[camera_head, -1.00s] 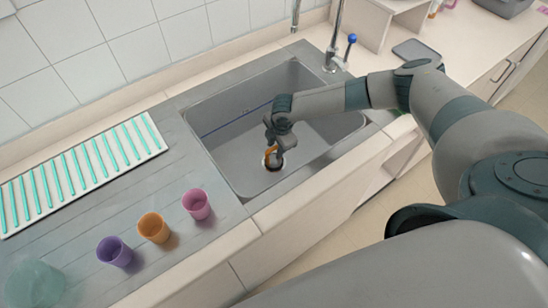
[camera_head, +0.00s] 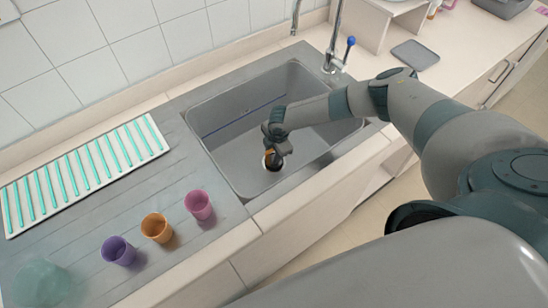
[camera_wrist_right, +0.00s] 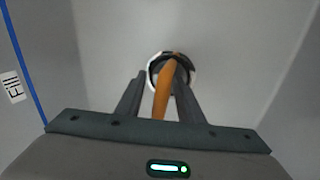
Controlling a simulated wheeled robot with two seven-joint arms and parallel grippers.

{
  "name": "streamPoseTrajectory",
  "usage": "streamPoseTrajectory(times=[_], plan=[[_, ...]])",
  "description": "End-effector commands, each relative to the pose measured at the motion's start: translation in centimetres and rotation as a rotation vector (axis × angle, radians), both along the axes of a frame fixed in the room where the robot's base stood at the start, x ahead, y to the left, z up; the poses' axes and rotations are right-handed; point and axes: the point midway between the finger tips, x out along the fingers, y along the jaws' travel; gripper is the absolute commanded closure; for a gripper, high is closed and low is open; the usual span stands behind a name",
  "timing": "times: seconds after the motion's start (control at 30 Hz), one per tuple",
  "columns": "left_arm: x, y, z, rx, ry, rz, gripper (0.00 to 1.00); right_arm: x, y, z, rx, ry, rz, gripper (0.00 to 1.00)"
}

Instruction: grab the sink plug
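The sink plug has an orange handle, which shows in the right wrist view (camera_wrist_right: 163,92) rising from a dark round part inside the pale drain ring. In the head view the orange handle (camera_head: 269,153) is mostly covered by my right gripper (camera_head: 273,150). My right gripper reaches down into the sink, right over the drain. In the wrist view its two fingers (camera_wrist_right: 160,88) stand on either side of the handle, with a small gap on the left, so it looks open around it. My left gripper is not in view.
The grey sink basin (camera_head: 215,115) has walls close around my right arm, and a faucet (camera_head: 331,55) stands at its back right. Purple (camera_head: 118,251), orange (camera_head: 156,228) and pink (camera_head: 199,205) cups and a striped rack (camera_head: 85,175) stand on the drainboard.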

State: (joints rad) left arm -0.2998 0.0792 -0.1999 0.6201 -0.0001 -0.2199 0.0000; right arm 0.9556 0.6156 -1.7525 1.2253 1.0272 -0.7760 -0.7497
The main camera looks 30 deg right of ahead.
Motion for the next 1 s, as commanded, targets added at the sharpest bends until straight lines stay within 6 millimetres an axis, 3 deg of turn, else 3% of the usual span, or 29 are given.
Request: streamPoseTrajectory(times=[0.47, 0.6, 0.63, 1.0], plan=[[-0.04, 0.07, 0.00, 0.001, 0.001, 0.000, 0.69, 0.01, 0.00, -0.05, 0.000, 0.000, 0.000, 0.66], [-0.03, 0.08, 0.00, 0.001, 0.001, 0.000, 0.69, 0.01, -0.01, -0.04, 0.000, 0.000, 0.000, 0.97], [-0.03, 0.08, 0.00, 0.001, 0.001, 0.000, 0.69, 0.01, -0.01, -0.04, 0.000, 0.000, 0.000, 1.00], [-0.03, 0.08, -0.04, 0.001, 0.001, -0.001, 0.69, 0.05, -0.02, 0.07, 0.000, -0.001, 0.000, 1.00]])
